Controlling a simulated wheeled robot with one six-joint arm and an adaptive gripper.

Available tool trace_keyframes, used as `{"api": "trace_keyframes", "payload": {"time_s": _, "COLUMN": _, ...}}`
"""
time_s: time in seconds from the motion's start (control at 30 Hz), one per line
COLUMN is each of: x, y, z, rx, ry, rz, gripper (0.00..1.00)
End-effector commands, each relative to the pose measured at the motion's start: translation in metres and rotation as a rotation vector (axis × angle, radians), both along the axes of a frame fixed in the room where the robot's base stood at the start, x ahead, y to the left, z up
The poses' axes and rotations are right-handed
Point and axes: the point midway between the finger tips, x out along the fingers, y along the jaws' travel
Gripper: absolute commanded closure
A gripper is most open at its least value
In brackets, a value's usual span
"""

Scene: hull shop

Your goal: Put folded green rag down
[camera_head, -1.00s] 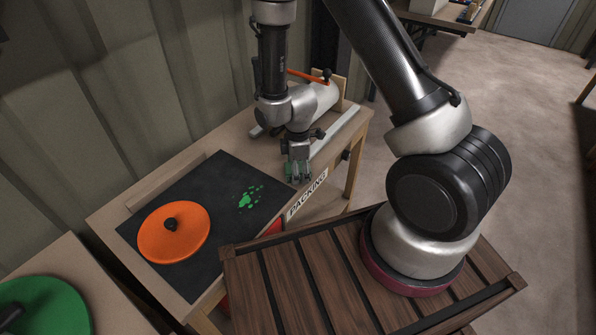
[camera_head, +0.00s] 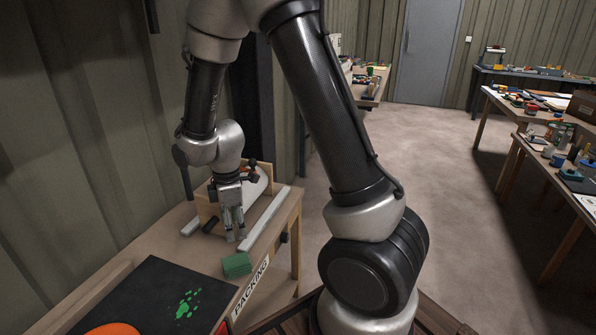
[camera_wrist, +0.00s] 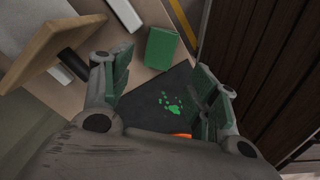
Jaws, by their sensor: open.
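The folded green rag (camera_head: 237,265) lies on the wooden packing bench (camera_head: 205,252), just beyond the corner of the black mat and near the PACKING label. In the wrist view the rag (camera_wrist: 162,47) lies flat and clear of both fingers. My gripper (camera_head: 235,228) is open and empty, a little above and behind the rag in the head view. In the wrist view my gripper's (camera_wrist: 160,95) green-padded fingers stand wide apart with nothing between them.
The black mat (camera_head: 150,285) bears green splatter (camera_head: 187,303) and an orange disc (camera_head: 113,329). A roll and pale rail (camera_head: 264,220) stand at the bench's back end. Other cluttered tables (camera_head: 545,125) stand at the right. The floor between is open.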

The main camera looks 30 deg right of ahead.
Motion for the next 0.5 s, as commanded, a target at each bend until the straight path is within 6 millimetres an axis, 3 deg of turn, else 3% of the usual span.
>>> {"api": "trace_keyframes", "payload": {"time_s": 0.13, "x": -0.008, "y": -0.028, "z": 0.067, "rx": 0.029, "ry": -0.067, "rz": -0.216, "gripper": 0.4}}
{"api": "trace_keyframes", "payload": {"time_s": 0.27, "x": -0.033, "y": -0.059, "z": 0.128, "rx": 0.064, "ry": -0.124, "rz": -0.464, "gripper": 0.4}}
{"api": "trace_keyframes", "payload": {"time_s": 0.4, "x": -0.073, "y": -0.091, "z": 0.182, "rx": 0.111, "ry": -0.184, "rz": -0.728, "gripper": 0.4}}
{"api": "trace_keyframes", "payload": {"time_s": 0.5, "x": -0.107, "y": -0.11, "z": 0.211, "rx": 0.148, "ry": -0.224, "rz": -0.913, "gripper": 0.4}}
